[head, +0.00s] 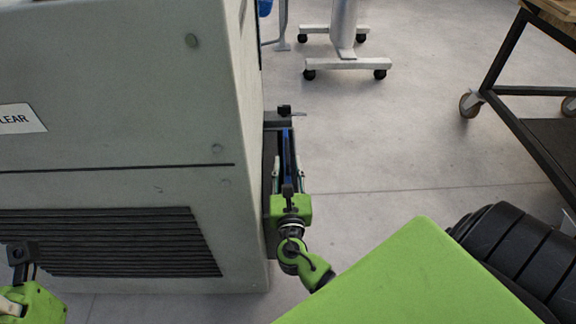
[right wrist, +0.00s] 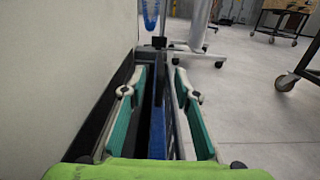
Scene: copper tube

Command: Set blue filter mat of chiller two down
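The blue filter mat (head: 287,152) shows as a thin upright strip in a dark narrow holder (head: 269,155) on the right side of the grey chiller (head: 120,90). In the right wrist view the mat (right wrist: 157,130) runs lengthwise between my fingers. My right gripper (head: 288,172) is at the holder, its fingers on either side of the mat. The right wrist view shows my right gripper (right wrist: 158,82) open, with gaps between its green pads and the mat. My left gripper (head: 20,280) is partly cut off at the lower left; its opening is unclear.
The chiller has a louvred grille (head: 130,242) and a partly visible label (head: 20,118). A wheeled white stand (head: 343,55) is behind. A dark-framed cart (head: 510,60) stands at the right. Bare floor (head: 400,150) lies between. A blue object (right wrist: 151,14) hangs beyond the holder.

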